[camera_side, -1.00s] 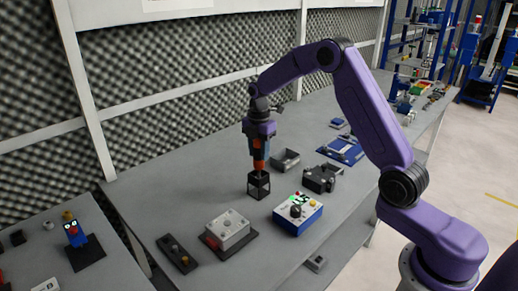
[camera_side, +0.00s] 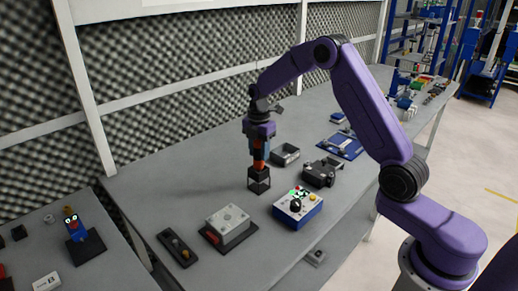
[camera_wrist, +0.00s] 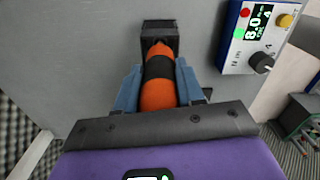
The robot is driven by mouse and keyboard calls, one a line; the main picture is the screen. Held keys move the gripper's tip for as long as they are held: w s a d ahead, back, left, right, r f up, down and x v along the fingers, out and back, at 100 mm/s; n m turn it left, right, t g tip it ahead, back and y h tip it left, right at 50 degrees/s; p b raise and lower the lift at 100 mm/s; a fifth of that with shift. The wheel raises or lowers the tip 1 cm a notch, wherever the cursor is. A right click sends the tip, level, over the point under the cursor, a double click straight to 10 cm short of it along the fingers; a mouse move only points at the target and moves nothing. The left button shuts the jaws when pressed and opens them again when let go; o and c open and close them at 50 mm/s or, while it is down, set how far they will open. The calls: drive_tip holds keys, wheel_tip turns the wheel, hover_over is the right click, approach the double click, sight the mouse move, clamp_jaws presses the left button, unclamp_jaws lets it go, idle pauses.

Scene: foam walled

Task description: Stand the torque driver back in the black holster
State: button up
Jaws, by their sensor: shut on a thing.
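The torque driver (camera_side: 259,154) is orange with a black band and stands upright, point down, in my gripper (camera_side: 260,146). In the wrist view the driver (camera_wrist: 159,85) lies between two blue fingers (camera_wrist: 160,88), which are shut on it. The black holster (camera_side: 259,181) is a small open-framed box on the grey bench, directly below the gripper. In the wrist view the holster (camera_wrist: 160,30) is at top centre, and the driver's lower end overlaps its mouth. The driver's lower end appears to be in the top of the holster; its tip is hidden.
A blue-and-white meter box (camera_side: 297,207) with a lit display is right of the holster. A grey box on a dark base (camera_side: 227,222) is in front. A grey tray (camera_side: 285,154) and a dark fixture (camera_side: 320,172) stand behind right. Bare bench lies left of the holster.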

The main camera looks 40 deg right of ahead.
drive_tip(key=shift+f, duration=0.95)
drive_tip(key=o, duration=1.2)
drive_tip(key=shift+f, duration=0.1)
wheel_tip(320, 180, up, 18)
drive_tip(key=shift+f, duration=0.25)
